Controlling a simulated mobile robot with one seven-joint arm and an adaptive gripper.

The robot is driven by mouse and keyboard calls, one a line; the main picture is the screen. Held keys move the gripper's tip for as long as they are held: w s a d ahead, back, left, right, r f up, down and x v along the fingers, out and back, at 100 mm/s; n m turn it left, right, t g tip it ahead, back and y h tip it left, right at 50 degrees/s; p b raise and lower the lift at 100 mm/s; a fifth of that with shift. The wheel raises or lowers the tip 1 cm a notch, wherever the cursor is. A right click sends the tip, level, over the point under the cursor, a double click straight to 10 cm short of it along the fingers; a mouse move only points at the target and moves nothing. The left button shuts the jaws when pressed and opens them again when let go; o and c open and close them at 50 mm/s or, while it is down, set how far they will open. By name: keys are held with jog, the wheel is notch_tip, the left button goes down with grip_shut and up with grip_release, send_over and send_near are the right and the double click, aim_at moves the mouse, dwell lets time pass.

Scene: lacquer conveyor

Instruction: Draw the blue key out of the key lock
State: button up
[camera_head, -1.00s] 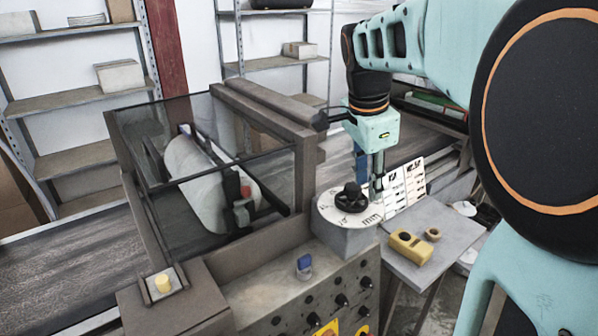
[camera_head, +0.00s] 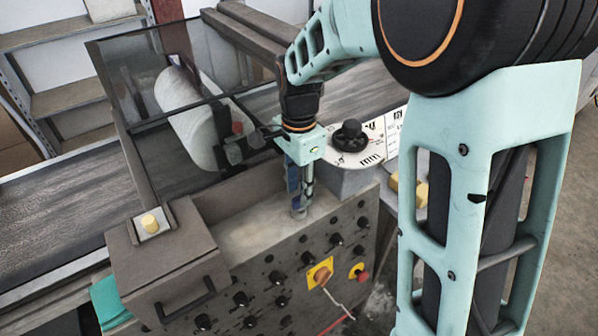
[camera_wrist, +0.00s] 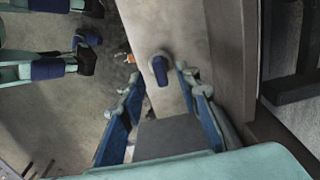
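The blue key (camera_wrist: 160,70) stands in its round grey lock (camera_wrist: 156,54) on the pale machine top in the wrist view. My gripper (camera_wrist: 160,78) is open, with one blue-padded finger to each side of the key's line. The key shows in the gap near the fingertips; I cannot tell whether they touch it. In the head view, my gripper (camera_head: 298,211) points down at the machine's top ledge, and its fingers hide the key and lock.
A control panel (camera_head: 290,275) with several black knobs drops below the ledge. A dial with a black knob (camera_head: 350,138) stands right of my gripper. A glass guard (camera_head: 180,95) covers a white roller behind. A box with a yellow button (camera_head: 150,222) stands left.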

aim_at(299, 197)
jog(key=shift+f, duration=1.6)
grip_shut()
